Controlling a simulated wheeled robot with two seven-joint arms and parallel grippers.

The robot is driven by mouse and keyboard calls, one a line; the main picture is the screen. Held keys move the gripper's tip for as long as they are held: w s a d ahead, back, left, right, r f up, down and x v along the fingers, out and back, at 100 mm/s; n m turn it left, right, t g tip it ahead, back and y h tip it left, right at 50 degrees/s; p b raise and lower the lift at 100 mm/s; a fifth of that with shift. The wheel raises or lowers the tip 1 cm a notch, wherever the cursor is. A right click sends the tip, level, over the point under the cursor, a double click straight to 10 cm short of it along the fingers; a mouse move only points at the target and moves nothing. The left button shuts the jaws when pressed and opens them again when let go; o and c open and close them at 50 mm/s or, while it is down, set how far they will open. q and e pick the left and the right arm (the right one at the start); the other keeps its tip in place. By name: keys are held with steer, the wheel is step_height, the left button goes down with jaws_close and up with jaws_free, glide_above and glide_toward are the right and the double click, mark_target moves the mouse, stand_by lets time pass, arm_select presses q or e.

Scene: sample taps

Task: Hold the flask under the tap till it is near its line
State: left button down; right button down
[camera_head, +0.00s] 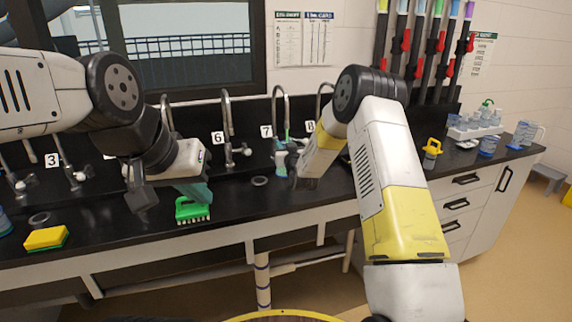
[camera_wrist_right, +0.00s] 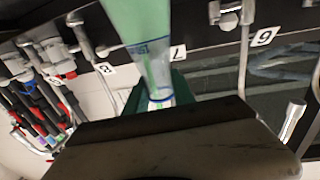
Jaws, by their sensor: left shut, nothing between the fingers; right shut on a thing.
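My right gripper (camera_head: 282,163) is shut on the flask by the taps, near the 7 label. In the right wrist view, which is upside down, the flask (camera_wrist_right: 155,70) has a wide green-filled part and a clearer neck with blue marking. The green ends close to the blue marking. The flask looks roughly upright; a dark green finger (camera_wrist_right: 181,88) is beside its neck. The curved tap (camera_head: 281,95) labelled 7 stands just above and behind the gripper. I cannot tell whether water runs. My left gripper (camera_head: 197,193) is shut and empty, over the counter by a green brush.
The green brush (camera_head: 193,210) and a yellow sponge (camera_head: 46,238) lie on the black counter (camera_head: 110,240). Other taps (camera_head: 228,120) line the back.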

steer(key=s+a+r, duration=0.3)
steer(key=s+a, duration=0.2)
steer(key=s, duration=0.5)
stand_by(0.6)
stand_by(0.4)
